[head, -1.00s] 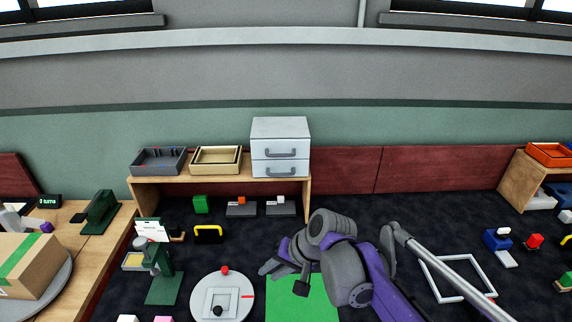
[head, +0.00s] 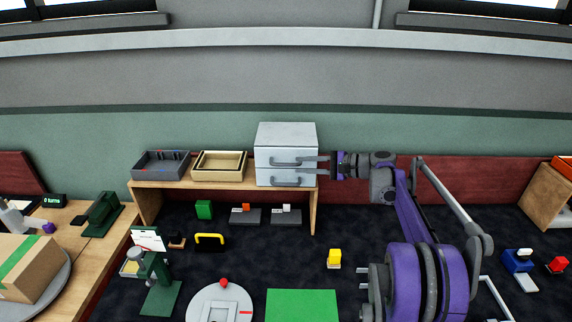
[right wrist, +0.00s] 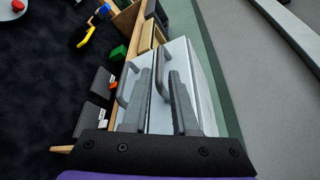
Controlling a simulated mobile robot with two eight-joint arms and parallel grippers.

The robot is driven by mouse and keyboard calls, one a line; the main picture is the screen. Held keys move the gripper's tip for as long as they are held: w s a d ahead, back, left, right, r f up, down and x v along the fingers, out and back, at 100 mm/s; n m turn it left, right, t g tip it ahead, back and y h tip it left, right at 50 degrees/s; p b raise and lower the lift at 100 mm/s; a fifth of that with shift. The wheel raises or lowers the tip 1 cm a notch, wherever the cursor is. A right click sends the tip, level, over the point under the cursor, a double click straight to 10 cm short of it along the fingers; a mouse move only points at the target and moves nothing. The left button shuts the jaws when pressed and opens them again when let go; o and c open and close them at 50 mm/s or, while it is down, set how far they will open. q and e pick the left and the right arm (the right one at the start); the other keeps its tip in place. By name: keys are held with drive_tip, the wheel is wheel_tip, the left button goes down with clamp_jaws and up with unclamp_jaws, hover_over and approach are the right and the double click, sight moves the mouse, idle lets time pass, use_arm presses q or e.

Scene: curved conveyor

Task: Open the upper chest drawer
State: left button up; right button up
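The light grey chest (head: 287,136) stands on a wooden shelf, with two drawers, one above the other. Both drawers look shut. The upper drawer's dark handle (head: 285,163) also shows in the right wrist view (right wrist: 160,80). The lower handle (head: 285,184) is below it. My right gripper (head: 316,164) reaches in from the right at the height of the upper handle. In the right wrist view its two fingers (right wrist: 161,85) are apart, with the upper handle between them. I cannot tell whether either finger touches it. My left gripper is not in view.
A grey tray (head: 160,168) and a beige tray (head: 220,168) stand on the shelf (head: 228,187), left of the chest. Below are a green block (head: 204,209) and grey bases.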

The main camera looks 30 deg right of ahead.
sight(290, 165)
drive_tip(key=x, duration=0.6)
drive_tip(key=shift+f, duration=0.1)
drive_tip(key=shift+c, duration=0.3)
clamp_jaws()
idle(1.0)
